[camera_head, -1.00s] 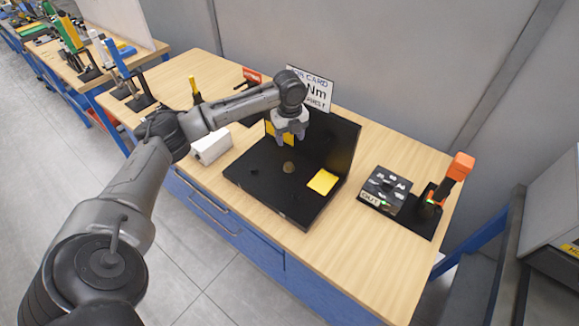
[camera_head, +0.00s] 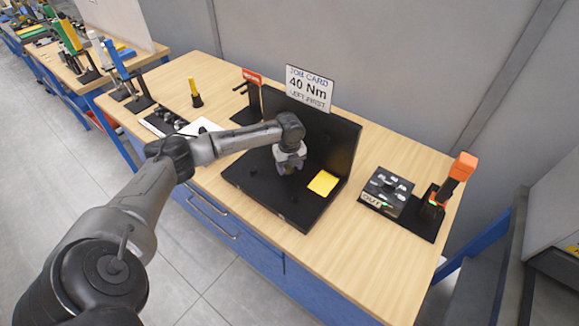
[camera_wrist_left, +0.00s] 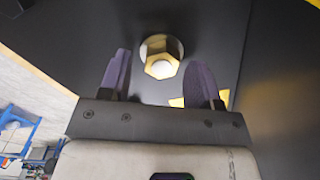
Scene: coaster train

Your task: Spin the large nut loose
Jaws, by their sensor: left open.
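The large nut (camera_wrist_left: 161,57) is a brass-coloured hexagon on a round pale stud, seen in the left wrist view. It sits on the black base plate (camera_head: 262,192) of an L-shaped fixture. My left gripper (camera_head: 289,170) points down over the plate, open. In the left wrist view its two purple fingers stand apart, with the nut between and beyond their tips; I cannot tell how far down the nut they reach. In the head view the gripper hides the nut. My right gripper is not in view.
A yellow pad (camera_head: 323,183) lies on the plate beside the gripper. The black upright wall (camera_head: 335,140) and the "40 Nm" card (camera_head: 309,88) stand behind. The front right of the bench is clear.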

